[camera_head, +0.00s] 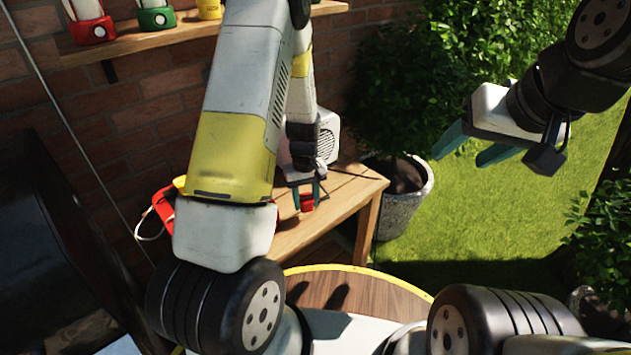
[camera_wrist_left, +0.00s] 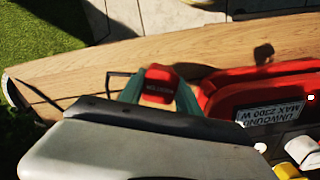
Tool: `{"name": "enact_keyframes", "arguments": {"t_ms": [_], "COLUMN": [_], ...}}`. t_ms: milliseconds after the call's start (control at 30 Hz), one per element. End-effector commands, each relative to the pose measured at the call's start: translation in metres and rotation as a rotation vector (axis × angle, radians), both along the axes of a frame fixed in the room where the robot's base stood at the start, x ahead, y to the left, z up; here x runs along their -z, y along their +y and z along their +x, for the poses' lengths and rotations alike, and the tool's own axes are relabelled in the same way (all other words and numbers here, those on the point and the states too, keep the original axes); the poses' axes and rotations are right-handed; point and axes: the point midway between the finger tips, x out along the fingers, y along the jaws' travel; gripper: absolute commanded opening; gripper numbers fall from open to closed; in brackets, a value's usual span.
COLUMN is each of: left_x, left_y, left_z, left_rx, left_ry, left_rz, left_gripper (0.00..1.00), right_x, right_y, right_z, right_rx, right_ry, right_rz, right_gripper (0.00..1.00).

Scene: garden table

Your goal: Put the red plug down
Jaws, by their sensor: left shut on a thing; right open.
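The red plug (camera_head: 307,203) is between the fingertips of my left gripper (camera_head: 307,192), over the wooden bench (camera_head: 345,200). In the left wrist view the plug (camera_wrist_left: 160,84) shows its red face with small lettering, between the two teal fingers. The left gripper is shut on it. I cannot tell whether the plug touches the bench top. A red cable reel (camera_head: 163,206) is left of the plug, partly hidden by my left arm; its label shows in the left wrist view (camera_wrist_left: 268,115). My right gripper (camera_head: 463,156) is open and empty, over the grass at the right.
A wall shelf (camera_head: 140,38) holds red, green and yellow lanterns. A potted bush (camera_head: 405,208) stands right of the bench. The bench's right end looks clear. A round wooden surface (camera_head: 375,292) is in front.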

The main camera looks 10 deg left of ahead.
Motion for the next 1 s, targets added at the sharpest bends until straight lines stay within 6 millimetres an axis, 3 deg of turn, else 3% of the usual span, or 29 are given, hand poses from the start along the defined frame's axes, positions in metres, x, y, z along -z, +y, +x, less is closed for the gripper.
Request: {"name": "enact_keyframes", "arguments": {"t_ms": [100,367,600,1000], "left_x": [0.002,0.004,0.038,0.043], "left_y": [0.004,0.008,0.007,0.007], "left_z": [0.021,0.040,0.038,0.038], "left_rx": [0.000,0.000,0.001,0.001], "left_ry": [-0.001,0.000,0.002,0.001], "left_rz": [0.000,0.000,0.000,0.000], "left_gripper": [0.00,0.00,0.00,0.00], "right_x": [0.000,0.000,0.000,0.000], "right_y": [0.000,0.000,0.000,0.000], "right_z": [0.000,0.000,0.000,0.000], "right_rx": [0.000,0.000,0.000,0.000], "right_ry": [0.000,0.000,0.000,0.000], "right_rz": [0.000,0.000,0.000,0.000], "right_gripper": [0.58,0.58,0.58,0.58]}}
